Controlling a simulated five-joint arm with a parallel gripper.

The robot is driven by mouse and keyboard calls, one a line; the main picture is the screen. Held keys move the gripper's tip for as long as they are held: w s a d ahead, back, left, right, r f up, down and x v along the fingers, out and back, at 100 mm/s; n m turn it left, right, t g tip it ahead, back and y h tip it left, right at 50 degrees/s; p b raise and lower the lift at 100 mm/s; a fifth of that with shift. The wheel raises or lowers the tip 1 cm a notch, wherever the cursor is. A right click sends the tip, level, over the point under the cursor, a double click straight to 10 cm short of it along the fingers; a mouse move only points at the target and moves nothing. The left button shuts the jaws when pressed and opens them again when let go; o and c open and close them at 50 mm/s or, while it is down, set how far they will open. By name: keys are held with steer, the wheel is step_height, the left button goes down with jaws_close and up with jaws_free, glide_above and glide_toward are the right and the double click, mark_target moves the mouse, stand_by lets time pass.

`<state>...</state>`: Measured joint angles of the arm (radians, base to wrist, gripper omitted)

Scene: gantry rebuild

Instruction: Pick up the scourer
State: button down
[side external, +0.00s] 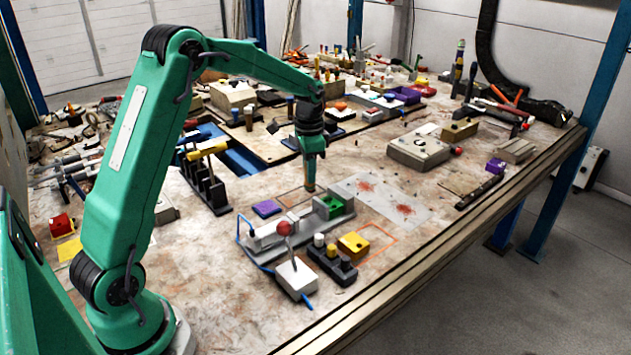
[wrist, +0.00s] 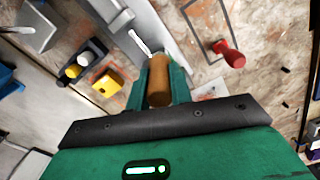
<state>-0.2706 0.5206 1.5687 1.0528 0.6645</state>
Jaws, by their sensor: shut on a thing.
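My gripper (side external: 309,180) is over the bench, pointing down, just behind the grey fixture with the green block. In the wrist view its fingers (wrist: 157,82) are shut on a brown, wood-like cylinder (wrist: 158,75). In the side view only a small brown end (side external: 310,188) shows beneath the fingers, close to the bench; I cannot tell whether it touches. I cannot tell whether this cylinder is the scourer. A flat purple pad (side external: 266,208) lies on the bench to the left of the gripper.
A grey fixture (side external: 270,236) with a green block (side external: 334,207) is close in front. A stained light plate (side external: 385,197) lies right. A black rack (side external: 207,185) stands left.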

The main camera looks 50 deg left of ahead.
steer(key=shift+s+d+r, duration=0.1)
steer(key=shift+d+r, duration=0.4)
steer(key=shift+d, duration=0.35)
steer(key=c, duration=1.8)
jaws_free()
jaws_close()
steer(key=shift+w+d+r, duration=0.15)
steer(key=shift+w+r, duration=0.05)
steer(key=shift+w, duration=0.7)
steer(key=shift+w+d+r, duration=0.1)
steer(key=shift+w+r, duration=0.1)
steer(key=shift+w, duration=0.65)
steer(key=shift+w+d+r, duration=0.15)
steer(key=shift+w+r, duration=0.05)
steer(key=shift+w, duration=0.7)
